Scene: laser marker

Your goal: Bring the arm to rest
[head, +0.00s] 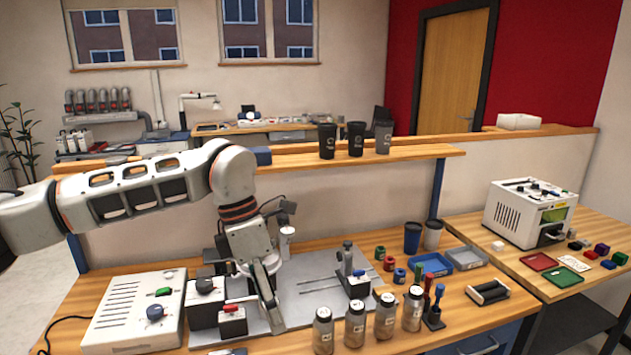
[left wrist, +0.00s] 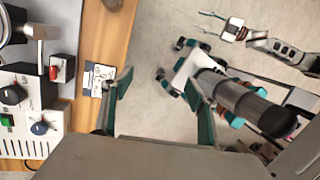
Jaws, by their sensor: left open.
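My left arm (head: 130,190) reaches in from the left of the head view and bends down over the bench. Its gripper (head: 270,310) hangs low beside the dark control boxes, in front of the grey base plate (head: 310,310). In the left wrist view the left gripper's teal fingers (left wrist: 158,88) are spread with nothing between them, beyond the bench edge over the floor. My right gripper (left wrist: 212,24) shows small at the top of that view, its fingers apart and empty, away from the bench. It is outside the head view.
A white control unit (head: 135,312) and a red-switch box (head: 232,320) stand close to the left gripper. Several bottles (head: 355,325) line the front edge. A small upright stand (head: 347,262) rises from the plate. A white machine (head: 530,213) sits on the right table.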

